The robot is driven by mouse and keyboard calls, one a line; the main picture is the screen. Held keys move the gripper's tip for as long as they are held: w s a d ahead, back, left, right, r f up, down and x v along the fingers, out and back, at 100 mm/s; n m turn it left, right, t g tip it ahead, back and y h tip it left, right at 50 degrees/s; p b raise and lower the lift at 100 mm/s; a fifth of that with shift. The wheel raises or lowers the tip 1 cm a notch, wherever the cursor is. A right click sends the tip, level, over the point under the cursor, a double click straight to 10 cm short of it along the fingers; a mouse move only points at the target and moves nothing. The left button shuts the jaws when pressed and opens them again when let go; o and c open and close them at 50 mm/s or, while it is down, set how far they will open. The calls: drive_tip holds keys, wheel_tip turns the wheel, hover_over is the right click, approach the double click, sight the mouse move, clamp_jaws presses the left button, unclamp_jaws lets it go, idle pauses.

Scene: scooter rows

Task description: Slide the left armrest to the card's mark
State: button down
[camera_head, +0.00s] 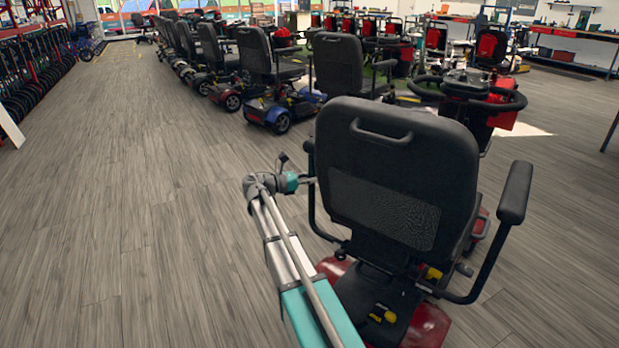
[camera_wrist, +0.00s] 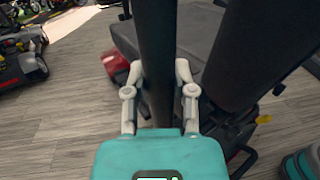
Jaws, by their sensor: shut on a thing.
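The red scooter's black seat (camera_head: 395,180) is seen from behind. Its left armrest (camera_head: 314,212) is a black bent tube, mostly behind the seat back. My gripper (camera_head: 304,181) reaches it from the left. In the wrist view, the fingers (camera_wrist: 159,80) stand on either side of a dark upright part of the armrest (camera_wrist: 158,50) and are shut on it. The seat back (camera_wrist: 262,45) fills the right of that view. The right armrest (camera_head: 515,195) stands free on the other side. I cannot make out the card or its mark.
A yellow knob (camera_head: 432,273) shows low on the seat's right side. The scooter's handlebar (camera_head: 470,92) is beyond the seat. A row of parked scooters (camera_head: 262,75) runs along the back. The wooden floor (camera_head: 130,200) to the left is clear.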

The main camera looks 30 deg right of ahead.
drive_tip(key=shift+c, duration=2.2)
unclamp_jaws()
drive_tip(key=shift+s+d, duration=0.15)
drive_tip(key=shift+s, duration=0.05)
drive_tip(key=shift+a, duration=0.2)
drive_tip(key=w+a, duration=0.1)
drive_tip(key=a, duration=1)
drive_tip(key=shift+w+a, duration=0.3)
